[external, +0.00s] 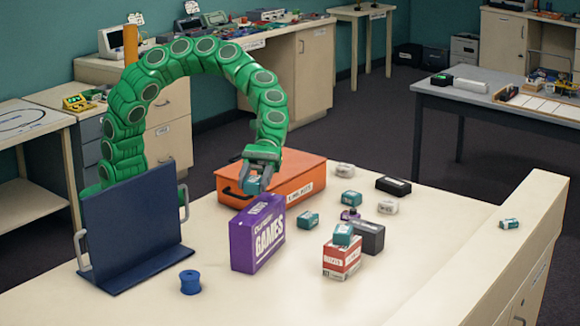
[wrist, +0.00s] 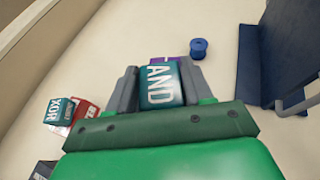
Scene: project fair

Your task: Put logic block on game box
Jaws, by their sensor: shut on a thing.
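A teal logic block (wrist: 160,85) lettered "AND" is between the fingers of my gripper (wrist: 160,75), which is shut on it; the same block (external: 252,185) shows under my gripper (external: 261,166) in the external view. The purple game box (external: 258,233), lettered "GAMES", stands upright on the table. The held block is above and near the box's top edge in the external view. In the wrist view a small strip of the purple box (wrist: 172,60) shows just beyond the block, which hides the rest. Contact between block and box cannot be told.
An orange case (external: 295,185) lies behind the game box. A dark blue panel (external: 130,225) with handles and a blue spool (external: 190,282) are at left. A red box (external: 341,262) carries another teal block (external: 343,234). Several small blocks lie to the right; the table front is clear.

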